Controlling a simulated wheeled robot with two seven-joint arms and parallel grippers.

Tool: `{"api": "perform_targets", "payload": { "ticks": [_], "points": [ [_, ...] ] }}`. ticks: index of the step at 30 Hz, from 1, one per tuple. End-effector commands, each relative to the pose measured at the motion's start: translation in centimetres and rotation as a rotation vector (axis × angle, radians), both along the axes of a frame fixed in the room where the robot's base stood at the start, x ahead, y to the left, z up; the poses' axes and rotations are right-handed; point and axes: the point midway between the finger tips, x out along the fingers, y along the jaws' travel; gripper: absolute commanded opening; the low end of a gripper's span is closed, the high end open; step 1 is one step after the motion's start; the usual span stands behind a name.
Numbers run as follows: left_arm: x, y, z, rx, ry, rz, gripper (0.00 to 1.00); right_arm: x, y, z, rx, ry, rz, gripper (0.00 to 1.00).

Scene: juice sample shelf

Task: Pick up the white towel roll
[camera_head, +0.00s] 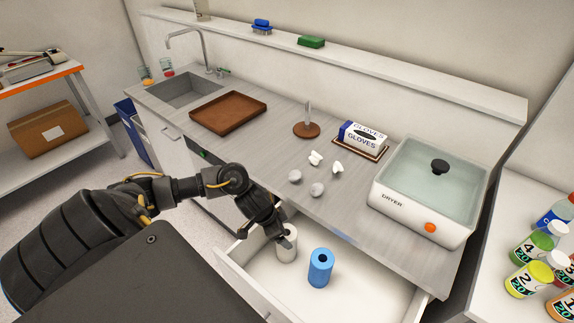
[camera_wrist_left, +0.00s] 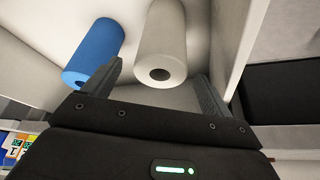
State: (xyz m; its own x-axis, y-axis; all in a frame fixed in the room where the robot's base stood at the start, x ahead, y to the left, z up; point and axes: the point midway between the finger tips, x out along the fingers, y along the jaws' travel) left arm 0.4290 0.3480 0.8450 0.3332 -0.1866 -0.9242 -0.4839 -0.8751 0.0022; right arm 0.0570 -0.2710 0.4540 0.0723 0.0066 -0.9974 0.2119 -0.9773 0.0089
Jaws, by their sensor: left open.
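The white towel roll (camera_head: 287,248) stands upright in the open drawer (camera_head: 345,291) below the counter. In the left wrist view the white roll (camera_wrist_left: 160,45) lies ahead of and between the two fingers of my left gripper (camera_wrist_left: 157,85), with the dark hole of its core facing the camera. In the head view my left gripper (camera_head: 284,236) reaches down over the roll and partly hides it. The gripper is open, and I cannot tell whether the fingers touch the roll. A blue roll (camera_head: 320,267) stands to the right; it also shows in the left wrist view (camera_wrist_left: 95,52). My right gripper is not in view.
The counter edge (camera_head: 340,232) overhangs the back of the drawer. The dryer (camera_head: 427,192) stands on the counter at right. Several small white pieces (camera_head: 316,189) lie near the counter's front. The drawer floor right of the blue roll is clear.

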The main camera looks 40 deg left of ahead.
Motion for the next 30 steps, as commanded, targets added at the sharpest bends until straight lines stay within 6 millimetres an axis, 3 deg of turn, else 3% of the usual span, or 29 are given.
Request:
{"api": "perform_targets", "payload": {
  "ticks": [10,20,28,30],
  "points": [
    [0.4,-0.2,-1.8,0.001,0.002,0.003,0.85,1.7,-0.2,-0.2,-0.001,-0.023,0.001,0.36],
    [1.7,-0.6,-5.9,0.002,0.0,0.005,0.85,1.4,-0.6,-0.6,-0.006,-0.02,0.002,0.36],
    [1.8,-0.7,-6.1,0.003,-0.001,0.003,0.85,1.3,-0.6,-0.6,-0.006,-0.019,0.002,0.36],
    [1.8,-0.7,-6.1,0.003,-0.001,0.003,0.78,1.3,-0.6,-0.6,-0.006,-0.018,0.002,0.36]
  ]
}}
